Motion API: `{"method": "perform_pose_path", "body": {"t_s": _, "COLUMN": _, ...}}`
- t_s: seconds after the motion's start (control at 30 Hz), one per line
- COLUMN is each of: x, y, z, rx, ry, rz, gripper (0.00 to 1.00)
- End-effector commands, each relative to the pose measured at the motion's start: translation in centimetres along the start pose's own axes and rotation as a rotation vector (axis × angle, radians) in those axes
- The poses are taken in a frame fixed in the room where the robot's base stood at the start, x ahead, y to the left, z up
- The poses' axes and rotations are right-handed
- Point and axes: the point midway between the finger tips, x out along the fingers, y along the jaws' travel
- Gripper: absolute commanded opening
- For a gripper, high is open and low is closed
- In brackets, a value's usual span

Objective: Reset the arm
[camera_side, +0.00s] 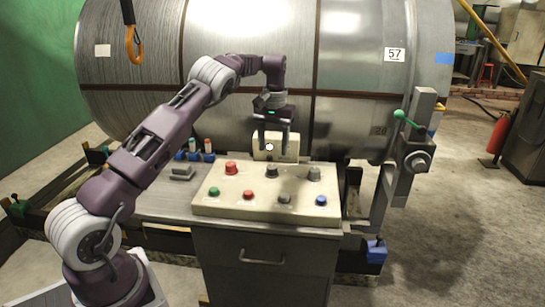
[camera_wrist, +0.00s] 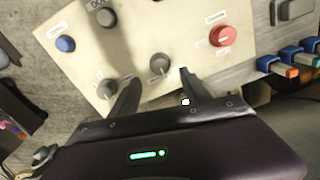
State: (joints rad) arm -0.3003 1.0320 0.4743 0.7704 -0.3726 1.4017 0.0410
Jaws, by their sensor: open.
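My gripper (camera_side: 274,142) points down above the back edge of the beige control panel (camera_side: 235,206), in front of the big metal cylinder. The panel bears a large red button (camera_side: 231,168), a green button (camera_side: 214,191), a smaller red one (camera_side: 248,195), a blue one (camera_side: 321,201) and several dark or grey knobs.
The large metal cylinder (camera_side: 345,70) fills the space behind my gripper. A hook (camera_side: 134,45) hangs at upper left. A bracket with a green-knobbed lever (camera_side: 410,122) stands right of the panel. Several blue clamps (camera_side: 195,152) and a grey block (camera_side: 182,173) are left of it.

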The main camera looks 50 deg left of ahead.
Motion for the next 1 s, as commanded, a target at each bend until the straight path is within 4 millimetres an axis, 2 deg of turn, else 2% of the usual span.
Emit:
{"method": "perform_pose_path", "body": {"t_s": 0.33, "x": -0.8, "y": 0.0, "z": 0.1, "rx": -0.001, "ry": 0.003, "rz": 0.002, "gripper": 0.55}}
{"method": "perform_pose_path", "body": {"t_s": 0.37, "x": -1.4, "y": 0.1, "z": 0.2, "rx": -0.002, "ry": 0.008, "rz": 0.006, "gripper": 0.55}}
{"method": "perform_pose_path", "body": {"t_s": 0.47, "x": -5.8, "y": 1.0, "z": 2.0, "rx": -0.003, "ry": 0.047, "rz": 0.047, "gripper": 0.55}}
{"method": "perform_pose_path", "body": {"t_s": 0.5, "x": -8.4, "y": 1.5, "z": 3.6, "rx": 0.002, "ry": 0.07, "rz": 0.073, "gripper": 0.55}}
{"method": "perform_pose_path", "body": {"t_s": 0.57, "x": -12.3, "y": 2.5, "z": 6.9, "rx": 0.024, "ry": 0.107, "rz": 0.115, "gripper": 0.55}}
{"method": "perform_pose_path", "body": {"t_s": 0.6, "x": -14.5, "y": 3.1, "z": 9.5, "rx": 0.047, "ry": 0.131, "rz": 0.141, "gripper": 0.55}}
{"method": "perform_pose_path", "body": {"t_s": 0.67, "x": -17.3, "y": 3.8, "z": 13.8, "rx": 0.092, "ry": 0.166, "rz": 0.174, "gripper": 0.55}}
{"method": "perform_pose_path", "body": {"t_s": 0.73, "x": -19.5, "y": 4.4, "z": 19.4, "rx": 0.158, "ry": 0.209, "rz": 0.204, "gripper": 0.55}}
{"method": "perform_pose_path", "body": {"t_s": 0.77, "x": -20.1, "y": 4.5, "z": 21.9, "rx": 0.191, "ry": 0.229, "rz": 0.213, "gripper": 0.55}}
{"method": "perform_pose_path", "body": {"t_s": 0.8, "x": -20.6, "y": 4.5, "z": 25.3, "rx": 0.238, "ry": 0.257, "rz": 0.223, "gripper": 0.55}}
{"method": "perform_pose_path", "body": {"t_s": 0.87, "x": -20.5, "y": 4.2, "z": 30.3, "rx": 0.31, "ry": 0.302, "rz": 0.228, "gripper": 0.55}}
{"method": "perform_pose_path", "body": {"t_s": 0.9, "x": -20.1, "y": 3.8, "z": 33.3, "rx": 0.358, "ry": 0.333, "rz": 0.227, "gripper": 0.55}}
{"method": "perform_pose_path", "body": {"t_s": 1.0, "x": -18.0, "y": 2.5, "z": 39.2, "rx": 0.461, "ry": 0.406, "rz": 0.211, "gripper": 0.55}}
